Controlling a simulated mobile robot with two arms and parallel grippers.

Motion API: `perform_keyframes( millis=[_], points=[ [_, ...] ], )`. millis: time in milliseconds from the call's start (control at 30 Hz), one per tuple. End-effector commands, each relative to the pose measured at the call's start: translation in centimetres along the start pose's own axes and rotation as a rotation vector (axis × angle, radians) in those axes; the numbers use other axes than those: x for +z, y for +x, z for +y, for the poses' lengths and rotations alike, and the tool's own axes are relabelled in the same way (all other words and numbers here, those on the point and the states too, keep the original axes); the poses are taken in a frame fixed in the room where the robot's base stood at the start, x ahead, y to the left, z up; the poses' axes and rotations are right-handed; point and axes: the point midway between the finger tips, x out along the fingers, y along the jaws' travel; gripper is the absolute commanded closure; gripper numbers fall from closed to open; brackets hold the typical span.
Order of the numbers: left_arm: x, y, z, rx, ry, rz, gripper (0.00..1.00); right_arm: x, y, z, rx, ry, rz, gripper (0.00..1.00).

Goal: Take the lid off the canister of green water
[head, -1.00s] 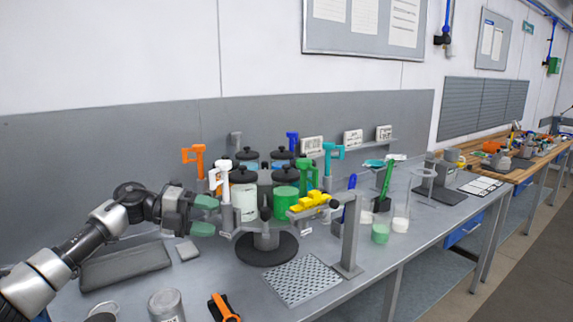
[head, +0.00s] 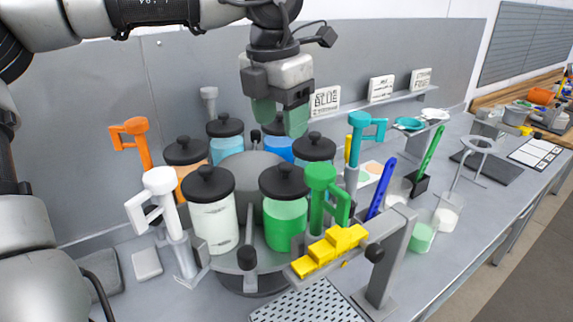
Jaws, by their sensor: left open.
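The canister of green water (head: 285,228) stands upright at the front right of the round carousel. Its black knobbed lid (head: 284,183) sits on it. My left gripper (head: 279,119) comes down from above with its two green fingers apart and nothing between them. In the picture it is above the green canister's lid, near the back canisters, and apart from the lid. My right gripper is not in view.
Other black-lidded canisters share the carousel, including a white one (head: 213,228) and an orange one (head: 184,167). A green-handled tool (head: 322,198), a white one (head: 163,200) and yellow blocks (head: 330,250) on a stand crowd the sides.

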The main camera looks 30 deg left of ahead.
Motion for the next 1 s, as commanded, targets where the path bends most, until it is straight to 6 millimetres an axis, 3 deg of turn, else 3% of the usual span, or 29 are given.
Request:
perform_keyframes(
  millis=[100, 267, 433, 700, 1000],
  points=[
    [0.0, 1.9, 0.1, -0.004, 0.0, 0.003, 0.41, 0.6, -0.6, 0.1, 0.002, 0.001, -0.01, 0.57],
    [0.0, 3.5, 0.1, -0.004, 0.0, 0.0, 0.41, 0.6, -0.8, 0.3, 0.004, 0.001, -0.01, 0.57],
    [0.3, 4.8, 0.3, -0.006, -0.002, 0.003, 0.41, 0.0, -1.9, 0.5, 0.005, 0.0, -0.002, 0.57],
    [0.6, 8.4, 0.5, -0.005, -0.001, 0.001, 0.41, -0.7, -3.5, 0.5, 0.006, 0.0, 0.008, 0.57],
    [0.6, 8.9, 0.5, -0.005, -0.002, -0.003, 0.43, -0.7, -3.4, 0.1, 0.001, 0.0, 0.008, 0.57]
  ],
)
